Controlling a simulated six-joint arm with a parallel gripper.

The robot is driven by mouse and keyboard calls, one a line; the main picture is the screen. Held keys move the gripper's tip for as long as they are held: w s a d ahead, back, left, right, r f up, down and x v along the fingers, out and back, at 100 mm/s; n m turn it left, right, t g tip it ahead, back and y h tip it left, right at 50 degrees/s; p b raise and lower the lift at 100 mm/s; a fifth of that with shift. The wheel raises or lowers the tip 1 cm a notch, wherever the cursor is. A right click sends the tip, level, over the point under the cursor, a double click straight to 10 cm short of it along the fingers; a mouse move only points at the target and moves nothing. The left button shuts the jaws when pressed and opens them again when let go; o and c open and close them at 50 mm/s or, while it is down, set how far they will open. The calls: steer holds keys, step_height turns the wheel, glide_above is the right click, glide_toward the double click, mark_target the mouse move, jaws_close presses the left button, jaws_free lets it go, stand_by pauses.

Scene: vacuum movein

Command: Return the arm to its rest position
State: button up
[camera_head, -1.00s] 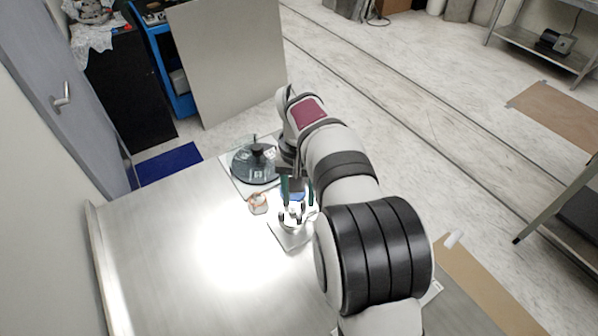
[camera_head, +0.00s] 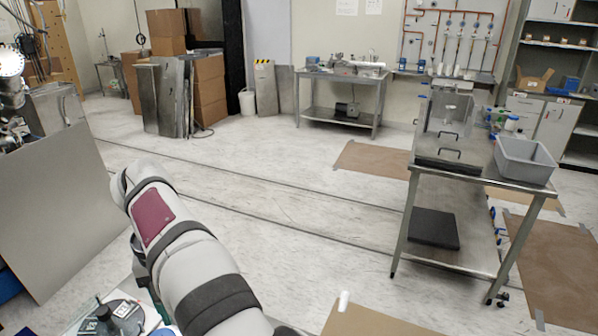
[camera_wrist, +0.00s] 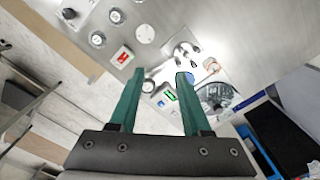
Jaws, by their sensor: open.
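My arm (camera_head: 190,250) reaches from the bottom edge toward the upper left in the head view, over the floor. Its end is turned away there, and the fingers are hidden or cut off. In the wrist view my gripper (camera_wrist: 160,73) has its two green fingers apart, with nothing held between them. Beyond the fingertips is a steel table top (camera_wrist: 225,25). A round dark glass device (camera_wrist: 214,95) and a small shiny metal piece (camera_wrist: 184,52) sit on it, apart from the fingers. The glass device also shows at the bottom left of the head view (camera_head: 122,309).
Several round fittings and a red-marked block (camera_wrist: 122,57) lie at the wrist view's upper left. In the head view a steel cart with a grey bin (camera_head: 525,160) stands at right. The middle floor is clear.

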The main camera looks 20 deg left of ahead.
steer(key=w+d+r+m, duration=0.1)
steer(key=d+m, duration=0.3)
steer(key=d, duration=0.9)
steer(key=w+d+r+m, duration=0.2)
steer(key=d+m, duration=0.2)
steer(key=d, duration=1)
steer(key=s+d+f+m+y, duration=0.1)
steer(key=s+d+f+m, duration=0.5)
steer(key=s+d, duration=0.5)
steer(key=shift+s+d+f+y, duration=0.4)
steer(key=shift+s+f, duration=0.15)
steer(key=shift+s, duration=0.35)
